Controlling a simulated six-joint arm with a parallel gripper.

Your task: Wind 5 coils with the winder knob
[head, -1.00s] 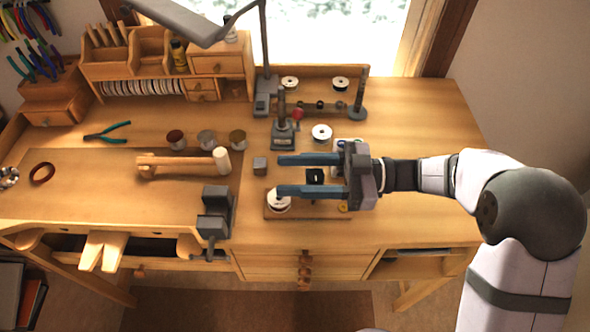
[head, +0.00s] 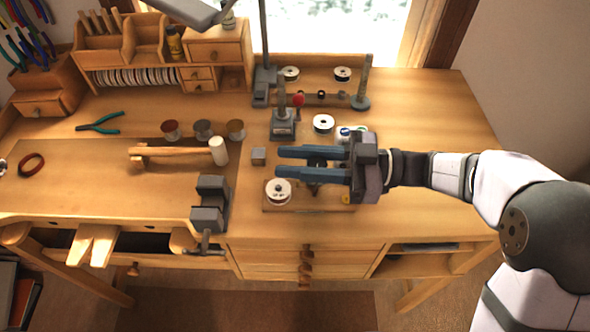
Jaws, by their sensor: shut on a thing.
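My gripper (head: 279,163) reaches in from the right with two long blue fingers pointing left. It is over a small wooden board (head: 300,208) that carries a white spool (head: 279,186) at its left end. A dark part (head: 318,163) shows between the fingers, well behind their tips. The fingers are shut on this part, which looks like the winder knob. The fingers cover most of it and the middle of the board, so its handle and any wound coils are hidden. A small yellow piece (head: 346,199) shows at the board's right end.
A mallet (head: 218,151) and a vise (head: 209,205) lie to the left. The bench at right behind the arm is clear.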

